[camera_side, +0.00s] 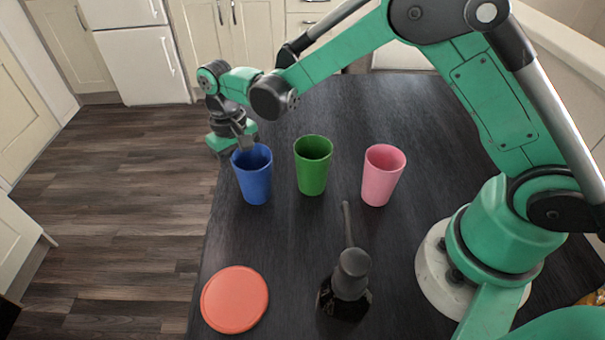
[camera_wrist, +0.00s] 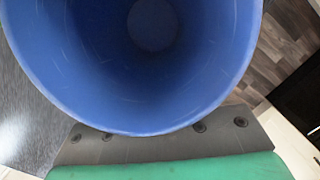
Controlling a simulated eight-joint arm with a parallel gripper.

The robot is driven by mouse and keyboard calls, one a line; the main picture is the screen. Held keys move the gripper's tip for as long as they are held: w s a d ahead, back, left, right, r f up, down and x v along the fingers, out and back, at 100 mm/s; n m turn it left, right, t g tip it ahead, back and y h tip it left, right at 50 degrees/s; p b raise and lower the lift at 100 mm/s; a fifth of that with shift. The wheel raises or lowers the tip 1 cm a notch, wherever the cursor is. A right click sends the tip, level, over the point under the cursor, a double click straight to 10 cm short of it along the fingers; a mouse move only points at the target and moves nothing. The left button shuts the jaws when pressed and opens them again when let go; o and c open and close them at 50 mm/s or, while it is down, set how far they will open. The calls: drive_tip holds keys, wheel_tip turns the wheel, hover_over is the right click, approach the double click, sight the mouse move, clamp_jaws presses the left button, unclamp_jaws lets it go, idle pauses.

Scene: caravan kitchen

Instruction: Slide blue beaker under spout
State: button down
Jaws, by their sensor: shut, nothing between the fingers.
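The blue beaker (camera_side: 256,183) stands upright near the table's left edge, leftmost in a row of three. In the wrist view I look down into the open blue beaker (camera_wrist: 150,75), which fills most of the picture. My gripper (camera_side: 236,142) is shut and empty, at the far side of the blue beaker near its rim. In the wrist view my gripper (camera_wrist: 165,150) lies along the beaker's rim; I cannot tell whether they touch. A dark dispenser (camera_side: 347,278) stands at the front middle, its thin spout (camera_side: 347,225) pointing toward the beakers.
A green beaker (camera_side: 313,172) and a pink beaker (camera_side: 381,180) stand upright to the right of the blue one, with gaps between. A flat orange-red disc (camera_side: 235,298) lies at the front left of the dark table (camera_side: 290,245). The table between disc and beakers is clear.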

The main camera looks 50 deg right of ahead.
sight(301, 235)
drive_tip(key=shift+s+a, duration=0.2)
drive_tip(key=shift+s, duration=2.7)
drive_tip(key=shift+s+a, duration=0.2)
drive_tip(key=shift+s, duration=2.7)
drive_tip(key=shift+s+a, duration=0.2)
drive_tip(key=shift+s, duration=2.7)
drive_tip(key=shift+w, duration=0.1)
drive_tip(key=shift+w, duration=0.1)
drive_tip(key=shift+w+d, duration=0.15)
drive_tip(key=shift+w, duration=1.2)
wheel_tip(301, 235, up, 10)
drive_tip(key=w+d+r+t, duration=0.1)
drive_tip(key=d+t, duration=0.2)
drive_tip(key=w+d+r+t, duration=0.1)
drive_tip(key=d+t, duration=0.2)
drive_tip(key=d, duration=0.1)
drive_tip(key=w+d+r+t, duration=0.1)
drive_tip(key=d+t, duration=0.2)
drive_tip(key=d, duration=0.1)
drive_tip(key=shift+n, duration=0.4)
